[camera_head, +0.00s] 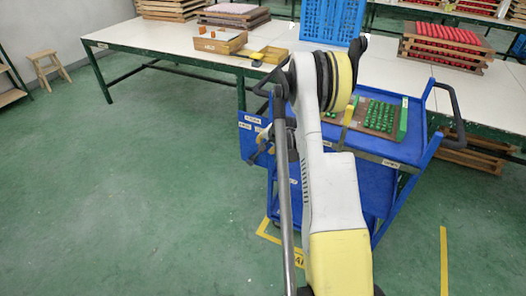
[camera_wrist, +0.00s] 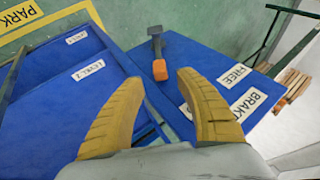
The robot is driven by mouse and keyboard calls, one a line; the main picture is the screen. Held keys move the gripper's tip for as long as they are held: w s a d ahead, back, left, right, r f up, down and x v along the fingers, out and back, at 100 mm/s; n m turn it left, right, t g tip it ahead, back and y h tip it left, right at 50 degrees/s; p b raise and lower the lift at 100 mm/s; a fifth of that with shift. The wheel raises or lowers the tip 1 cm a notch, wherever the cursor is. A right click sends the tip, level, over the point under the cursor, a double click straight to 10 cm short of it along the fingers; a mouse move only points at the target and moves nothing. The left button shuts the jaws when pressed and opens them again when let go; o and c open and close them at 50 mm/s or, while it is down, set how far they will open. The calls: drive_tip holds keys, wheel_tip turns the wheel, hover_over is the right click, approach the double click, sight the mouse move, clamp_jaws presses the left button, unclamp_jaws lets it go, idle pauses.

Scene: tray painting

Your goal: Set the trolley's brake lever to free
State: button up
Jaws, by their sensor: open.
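The blue trolley (camera_head: 400,150) stands against the long table. Its blue side panel (camera_head: 250,146) carries white labels. In the wrist view, the brake lever (camera_wrist: 157,48) has a dark shaft and an orange tip (camera_wrist: 160,70), standing at the panel. The FREE label (camera_wrist: 237,76) and the BRAKE label (camera_wrist: 250,103) lie right of it. My gripper (camera_wrist: 157,85) is open and empty, its tan fingers either side of the orange tip in the picture, with no visible contact. In the head view my arm hides most of the gripper and the lever.
A tray of green pieces (camera_head: 378,116) lies on the trolley top. A blue crate (camera_head: 330,20) and a wooden box (camera_head: 220,41) stand on the white table (camera_head: 140,35). Yellow floor tape (camera_head: 443,255) marks the parking area.

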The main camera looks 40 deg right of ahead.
sight(258, 154)
drive_tip(key=b+x, duration=0.1)
drive_tip(key=x, duration=0.3)
drive_tip(key=shift+w+f, duration=0.25)
clamp_jaws()
